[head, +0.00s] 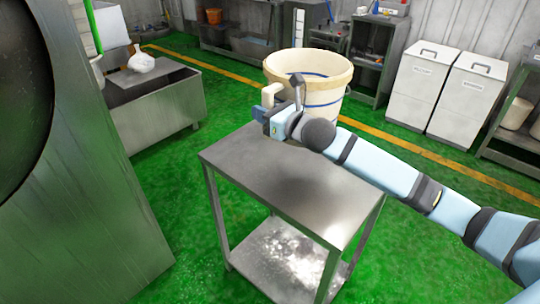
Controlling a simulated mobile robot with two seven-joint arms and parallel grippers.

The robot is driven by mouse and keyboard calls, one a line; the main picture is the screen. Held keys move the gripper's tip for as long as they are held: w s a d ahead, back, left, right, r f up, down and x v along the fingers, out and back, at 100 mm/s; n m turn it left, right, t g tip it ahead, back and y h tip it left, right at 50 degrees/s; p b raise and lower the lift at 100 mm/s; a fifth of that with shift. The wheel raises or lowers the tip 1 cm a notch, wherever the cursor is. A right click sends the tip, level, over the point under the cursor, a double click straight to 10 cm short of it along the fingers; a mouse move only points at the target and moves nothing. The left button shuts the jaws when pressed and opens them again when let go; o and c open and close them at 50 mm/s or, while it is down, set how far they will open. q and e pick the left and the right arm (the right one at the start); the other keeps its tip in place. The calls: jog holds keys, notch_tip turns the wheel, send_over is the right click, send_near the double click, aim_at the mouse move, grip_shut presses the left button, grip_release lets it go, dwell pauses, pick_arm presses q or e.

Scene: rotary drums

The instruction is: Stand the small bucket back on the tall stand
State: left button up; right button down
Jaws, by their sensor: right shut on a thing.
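The cream bucket (322,95) with blue bands is upright and open at the top, at the far end of the tall metal stand (272,178). My right gripper (272,102) is at the near left side of the bucket, shut on it; the exact grip on the wall is hard to see. My right arm comes in from the right, across the stand, and hides the bucket's base. I cannot tell whether the base touches the stand. The stand's top is otherwise bare. My left gripper is not in view.
A large steel machine (95,190) fills the left side. A metal trough (158,115) with a white bag (145,63) stands behind it. White bins (420,85) and shelving line the back right. Green floor around the stand is clear.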

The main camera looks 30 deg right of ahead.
notch_tip(320, 180, down, 13)
jog(key=shift+r+b, duration=0.15)
jog(key=shift+b, duration=0.15)
jog(key=c, duration=1)
grip_release()
jog(key=shift+o, duration=0.2)
jog(key=shift+s, duration=0.1)
jog(key=v, duration=1.2)
jog(key=shift+d, duration=0.1)
